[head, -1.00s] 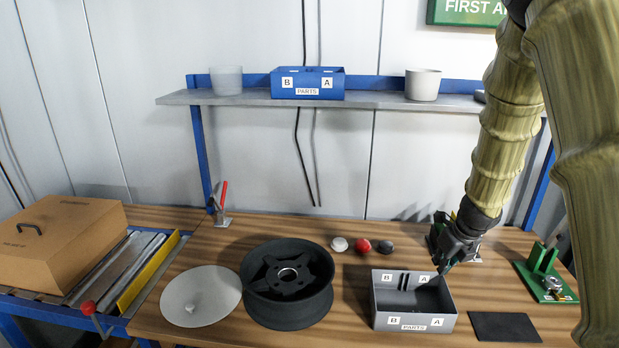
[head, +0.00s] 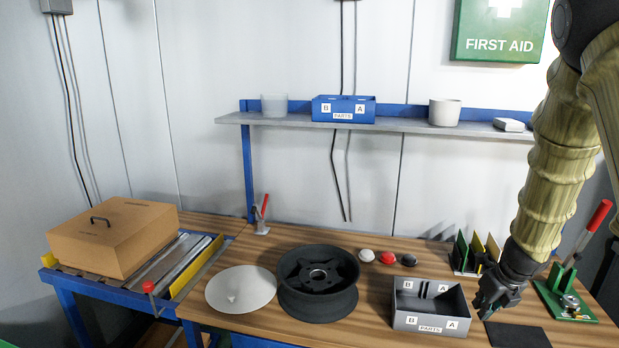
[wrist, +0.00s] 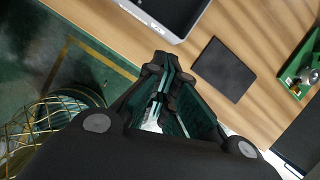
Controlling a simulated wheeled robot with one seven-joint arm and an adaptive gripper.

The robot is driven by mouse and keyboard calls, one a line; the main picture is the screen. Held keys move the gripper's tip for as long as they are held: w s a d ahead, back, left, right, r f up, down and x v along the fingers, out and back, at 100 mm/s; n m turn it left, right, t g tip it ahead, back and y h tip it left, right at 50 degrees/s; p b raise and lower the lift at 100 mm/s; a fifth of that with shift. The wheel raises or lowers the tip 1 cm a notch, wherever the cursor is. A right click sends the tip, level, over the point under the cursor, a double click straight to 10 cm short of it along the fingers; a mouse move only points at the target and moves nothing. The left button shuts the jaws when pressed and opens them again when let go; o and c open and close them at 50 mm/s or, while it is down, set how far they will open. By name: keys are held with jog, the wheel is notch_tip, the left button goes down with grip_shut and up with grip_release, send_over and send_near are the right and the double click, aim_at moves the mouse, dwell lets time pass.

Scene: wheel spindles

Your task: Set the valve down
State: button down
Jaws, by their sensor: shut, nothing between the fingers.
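My gripper (head: 487,310) hangs just right of the grey parts tray (head: 431,325), near the table's front edge. In the wrist view its fingers (wrist: 162,64) are together, with nothing held between them. I cannot make out a valve for certain. A green fixture (head: 566,296) at the right has a red-handled lever and a small round metal part on it; I cannot tell whether that part is the valve. A dark flat mat (head: 520,336) lies between the tray and the fixture, and also shows in the wrist view (wrist: 224,69).
A black wheel rim (head: 318,304) and a pale disc (head: 240,289) stand left of the tray. White, red and dark knobs (head: 387,257) lie behind it. A rack with upright plates (head: 474,254) stands at the back. A wire basket (wrist: 50,117) stands on the floor.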

jog(key=s+a+f+n+g, duration=0.1)
jog(key=s+a+f+n, duration=0.3)
jog(key=s+f+n, duration=0.5)
jog(key=s+a+f+n+g+h, duration=0.1)
jog(key=s+a+f+n, duration=0.3)
jog(key=s+f+n, duration=0.5)
jog(key=s+a+f+n+g+h, duration=0.1)
jog(key=s+a+f+n+g, duration=0.1)
jog(key=s+a+f+n, duration=0.3)
jog(key=s+f+n, duration=0.4)
jog(key=s+f, duration=0.3)
jog(key=f, duration=0.2)
jog(key=shift+s+n, duration=0.2)
jog(key=shift+n, duration=0.1)
jog(key=c, duration=2)
grip_release()
jog(key=s+a+f+n+y, duration=0.1)
jog(key=s+a+f+n, duration=0.1)
jog(key=s+a+n, duration=0.4)
jog(key=shift+s+a+f+n+y, duration=0.35)
jog(key=shift+s+a, duration=0.3)
jog(key=shift+s, duration=0.5)
jog(key=o, duration=0.6)
jog(key=shift+s+a, duration=0.1)
jog(key=shift+a, duration=0.05)
jog(key=shift+o, duration=0.2)
jog(key=shift+a, duration=0.1)
